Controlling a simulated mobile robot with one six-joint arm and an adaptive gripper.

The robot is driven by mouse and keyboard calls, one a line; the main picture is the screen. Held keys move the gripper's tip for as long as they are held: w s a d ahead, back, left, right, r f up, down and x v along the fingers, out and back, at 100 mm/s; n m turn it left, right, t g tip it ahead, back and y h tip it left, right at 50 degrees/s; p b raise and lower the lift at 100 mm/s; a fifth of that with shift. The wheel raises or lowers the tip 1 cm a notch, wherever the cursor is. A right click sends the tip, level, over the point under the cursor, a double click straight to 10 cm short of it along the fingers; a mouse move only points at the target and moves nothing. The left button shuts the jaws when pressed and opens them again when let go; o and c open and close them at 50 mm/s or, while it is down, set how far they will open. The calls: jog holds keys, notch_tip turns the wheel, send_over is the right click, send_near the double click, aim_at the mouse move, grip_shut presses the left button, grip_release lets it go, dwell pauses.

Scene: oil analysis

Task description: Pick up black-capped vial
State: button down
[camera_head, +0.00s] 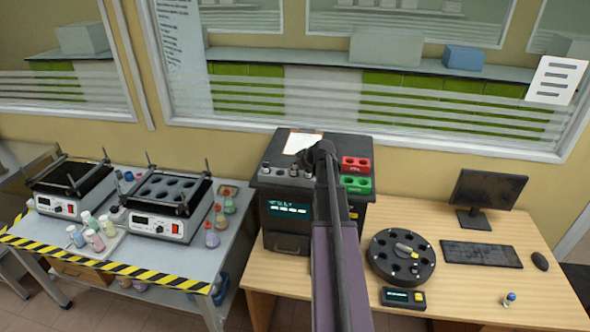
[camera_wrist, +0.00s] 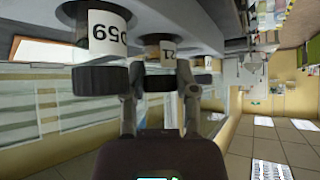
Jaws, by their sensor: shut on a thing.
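In the wrist view, which looks upside down, my gripper (camera_wrist: 160,85) has its two fingers on either side of the dark cap of a small vial (camera_wrist: 168,50) with a white label. It is shut on that vial. The vial's lower end is at the grey top of the analyzer. A nearer vial (camera_wrist: 106,32) with a large numbered label and a black cap (camera_wrist: 101,79) stands beside it. In the head view my arm hides the gripped vial, and the fingertips cannot be made out over the black analyzer (camera_head: 283,245).
Several vials (camera_head: 282,174) stand along the analyzer's left top. A round black carousel (camera_head: 382,266), a monitor (camera_head: 488,188) and a keyboard (camera_head: 481,254) are on the wooden table.

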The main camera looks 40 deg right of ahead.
jog(key=shift+f, duration=0.2)
jog(key=shift+c, duration=2)
grip_release()
jog(key=shift+r, duration=0.2)
jog(key=shift+s+r, duration=0.1)
jog(key=shift+r, duration=0.05)
jog(key=shift+s+r+p, duration=0.4)
jog(key=shift+r+p, duration=0.05)
jog(key=shift+p, duration=0.15)
jog(key=p+v, duration=0.7)
jog(key=v, duration=0.3)
jog(key=shift+s, duration=0.2)
jog(key=shift+r, duration=0.15)
